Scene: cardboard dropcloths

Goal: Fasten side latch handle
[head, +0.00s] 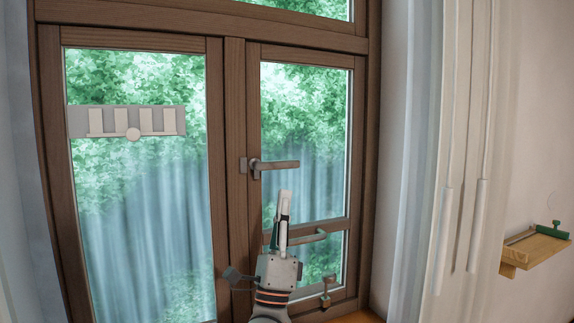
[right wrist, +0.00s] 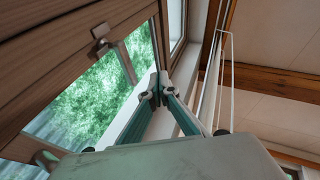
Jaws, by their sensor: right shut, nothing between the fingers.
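A brown wooden window carries a grey-brown lever handle (head: 278,165) on its middle post. The lever lies level and points right. A second grey lever (head: 308,237) sits lower, near the crossbar of the right sash, partly hidden by my gripper. A small metal latch (head: 325,294) is at the bottom right of that sash. My right gripper (head: 285,194) is shut and empty, pointing up, below the upper handle in the picture and apart from it. In the right wrist view its fingers (right wrist: 160,87) meet at the tips, and a metal fitting (right wrist: 100,40) shows on the frame at upper left.
A grey rack-like panel (head: 128,121) shows across the left pane. A small wooden shelf (head: 535,250) with a green tool juts from the right wall. The space right of the upper handle looks clear.

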